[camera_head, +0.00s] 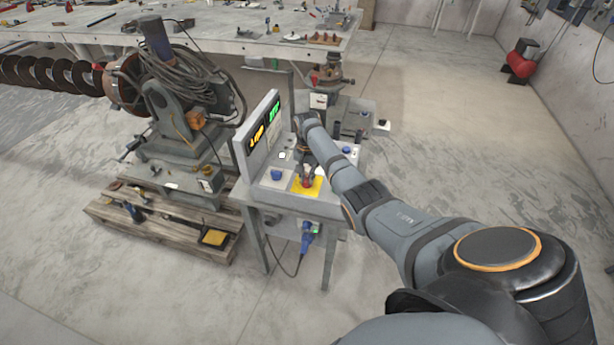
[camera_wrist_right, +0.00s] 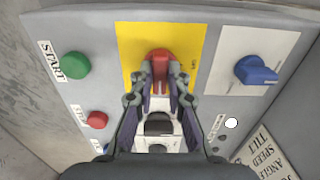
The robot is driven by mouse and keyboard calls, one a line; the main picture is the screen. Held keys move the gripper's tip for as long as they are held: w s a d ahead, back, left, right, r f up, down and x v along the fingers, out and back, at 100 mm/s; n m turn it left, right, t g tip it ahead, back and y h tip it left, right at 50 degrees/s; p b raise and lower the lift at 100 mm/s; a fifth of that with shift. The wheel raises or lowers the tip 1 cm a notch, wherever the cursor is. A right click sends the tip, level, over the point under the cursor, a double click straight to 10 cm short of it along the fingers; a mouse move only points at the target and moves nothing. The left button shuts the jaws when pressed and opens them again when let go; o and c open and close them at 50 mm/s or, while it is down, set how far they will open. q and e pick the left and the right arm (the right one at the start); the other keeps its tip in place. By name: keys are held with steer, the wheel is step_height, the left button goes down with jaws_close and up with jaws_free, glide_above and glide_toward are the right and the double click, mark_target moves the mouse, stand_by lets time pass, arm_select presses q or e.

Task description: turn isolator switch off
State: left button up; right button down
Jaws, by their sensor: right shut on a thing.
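The isolator switch is a red rotary handle (camera_wrist_right: 159,55) on a yellow plate (camera_wrist_right: 132,37), set in a grey control panel. In the head view the yellow plate (camera_head: 312,191) lies near the front edge of the panel. My right gripper (camera_wrist_right: 160,72) is shut on the red handle, with a fingertip on each side of it. In the head view this gripper (camera_head: 307,178) reaches down onto the plate, and my arm comes in from the lower right. The gripper hides part of the handle, and the printing on the plate is mostly unreadable. My left gripper is not in view.
A green START button (camera_wrist_right: 76,65), a red button (camera_wrist_right: 97,119) and a blue knob (camera_wrist_right: 256,72) flank the plate. An upright display (camera_head: 262,135) stands at the panel's back left. A machine with coiled cable (camera_head: 180,110) stands on a wooden pallet (camera_head: 150,228) at the left.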

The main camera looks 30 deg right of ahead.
steer(key=n+p, duration=0.2)
steer(key=n, duration=0.1)
steer(key=shift+r+n, duration=0.1)
steer(key=shift+n, duration=0.3)
steer(key=n+p, duration=0.1)
steer(key=n, duration=0.9)
steer(key=shift+p, duration=0.4)
steer(key=shift+n, duration=2)
steer(key=c, duration=1.3)
jaws_free()
